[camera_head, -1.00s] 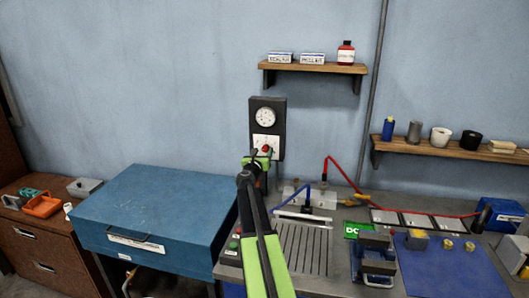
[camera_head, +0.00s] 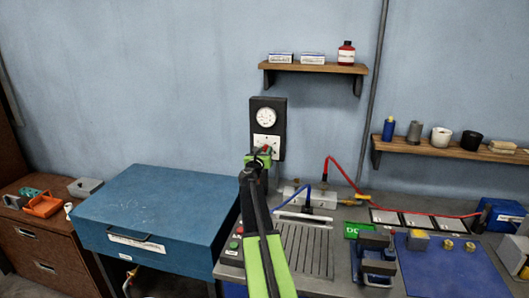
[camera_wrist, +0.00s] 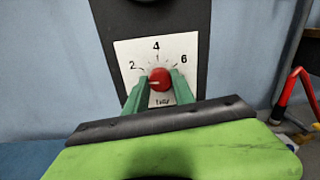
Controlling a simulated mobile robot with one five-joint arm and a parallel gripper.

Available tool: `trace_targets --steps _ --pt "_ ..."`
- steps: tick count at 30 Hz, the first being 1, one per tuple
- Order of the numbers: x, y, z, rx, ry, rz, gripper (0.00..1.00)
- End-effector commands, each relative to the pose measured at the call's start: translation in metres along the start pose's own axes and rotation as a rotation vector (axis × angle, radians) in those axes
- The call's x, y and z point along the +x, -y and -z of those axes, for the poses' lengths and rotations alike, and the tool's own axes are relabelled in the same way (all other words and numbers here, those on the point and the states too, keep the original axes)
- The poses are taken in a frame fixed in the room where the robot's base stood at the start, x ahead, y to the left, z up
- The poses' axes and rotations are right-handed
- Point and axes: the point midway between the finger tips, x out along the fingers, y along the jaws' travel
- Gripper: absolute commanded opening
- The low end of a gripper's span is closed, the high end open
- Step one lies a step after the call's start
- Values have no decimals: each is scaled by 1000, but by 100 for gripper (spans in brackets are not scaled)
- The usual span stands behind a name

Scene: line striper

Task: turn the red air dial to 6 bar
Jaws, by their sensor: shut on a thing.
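The red air dial (camera_wrist: 160,79) sits on a white scale plate (camera_wrist: 158,50) marked 2, 4 and 6. A pale mark on the dial points left, below the 2. My gripper (camera_wrist: 158,75) has its green fingers on either side of the dial, shut on it. In the head view my gripper (camera_head: 259,159) is at the lower part of the black wall panel (camera_head: 280,103) and covers much of the dial. A round white gauge (camera_head: 265,117) is above the dial; its needle is too small to read.
A blue chest (camera_head: 155,210) stands to the left of my arm. The workbench to the right holds a slotted plate (camera_head: 305,248), red and blue hoses and a blue mat (camera_head: 450,275). Wall shelves (camera_head: 315,67) are at the upper right.

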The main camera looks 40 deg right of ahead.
Motion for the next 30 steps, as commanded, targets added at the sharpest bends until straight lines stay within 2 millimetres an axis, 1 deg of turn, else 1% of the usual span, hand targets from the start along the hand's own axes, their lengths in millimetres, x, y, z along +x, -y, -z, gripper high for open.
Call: trace_targets --steps 5,11,17,30 --pt "-1 -1 -1 19 0 -1 0" --pt "-2 -1 -1 109 -3 -1 0" --pt "-2 -1 -1 269 -8 -2 0" --pt "-2 -1 -1 689 -22 -4 0"
